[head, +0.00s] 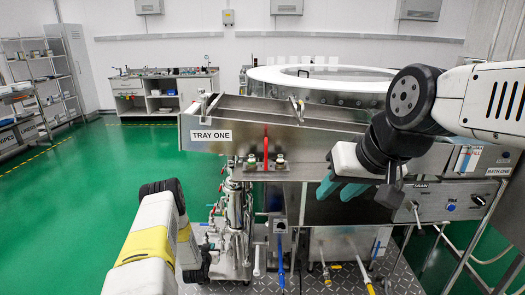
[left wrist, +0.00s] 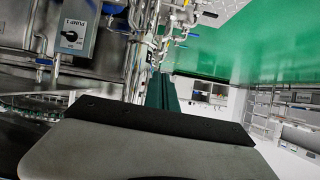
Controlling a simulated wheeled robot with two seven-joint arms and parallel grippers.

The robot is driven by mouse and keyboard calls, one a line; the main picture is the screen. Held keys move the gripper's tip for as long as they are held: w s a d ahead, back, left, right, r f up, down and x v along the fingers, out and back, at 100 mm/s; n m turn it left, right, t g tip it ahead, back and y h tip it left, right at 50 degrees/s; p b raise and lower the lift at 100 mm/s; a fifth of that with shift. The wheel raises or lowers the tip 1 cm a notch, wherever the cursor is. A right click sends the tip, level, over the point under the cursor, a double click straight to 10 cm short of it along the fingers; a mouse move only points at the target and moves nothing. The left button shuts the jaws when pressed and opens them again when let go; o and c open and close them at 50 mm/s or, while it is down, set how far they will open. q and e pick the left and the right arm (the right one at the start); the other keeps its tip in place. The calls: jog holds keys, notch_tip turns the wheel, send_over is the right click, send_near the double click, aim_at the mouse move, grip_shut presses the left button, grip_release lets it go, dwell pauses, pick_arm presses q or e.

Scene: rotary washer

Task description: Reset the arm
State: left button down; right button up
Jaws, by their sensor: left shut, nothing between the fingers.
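My left arm (head: 150,240), white with a yellow band, comes in at the lower left of the head view. The dark end of my left gripper (head: 199,266) shows beside it, low in front of the washer's pipework. A grey and black part of my own fills the bottom of the left wrist view. My right arm (head: 490,100) reaches in from the right. My right gripper (head: 345,190), with teal fingers, points down by the washer's front. How far its fingers are apart is unclear.
The rotary washer carries a TRAY ONE label (head: 211,135) and a large round top (head: 325,78). Valves and pipes (head: 233,230) stand beneath the tray. A bench (head: 165,92) and shelves (head: 40,85) are at the back left. The green floor (head: 90,190) on the left is clear.

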pick_arm(q)
jog(key=w+r+g, duration=0.1)
jog(key=w+r, duration=0.2)
jog(key=r, duration=0.5)
jog(key=w+r, duration=0.2)
jog(key=r, duration=0.6)
jog(key=s+d+r+g, duration=0.1)
jog(key=s+r, duration=0.2)
jog(key=r, duration=1)
jog(key=s+d+r+g, duration=0.1)
jog(key=s+r, duration=0.2)
jog(key=r, duration=1)
jog(key=s+d+r+g+h, duration=0.1)
jog(key=s+d+r, duration=0.1)
jog(key=s+r, duration=0.6)
jog(key=s+d+r+g, duration=0.1)
jog(key=s+d+r, duration=0.1)
jog(key=s+r, duration=0.6)
jog(key=s+d+g+h, duration=0.1)
jog(key=s+d, duration=0.1)
jog(key=s, duration=2)
jog(key=shift+s+d+f, duration=0.2)
jog(key=shift+d, duration=0.15)
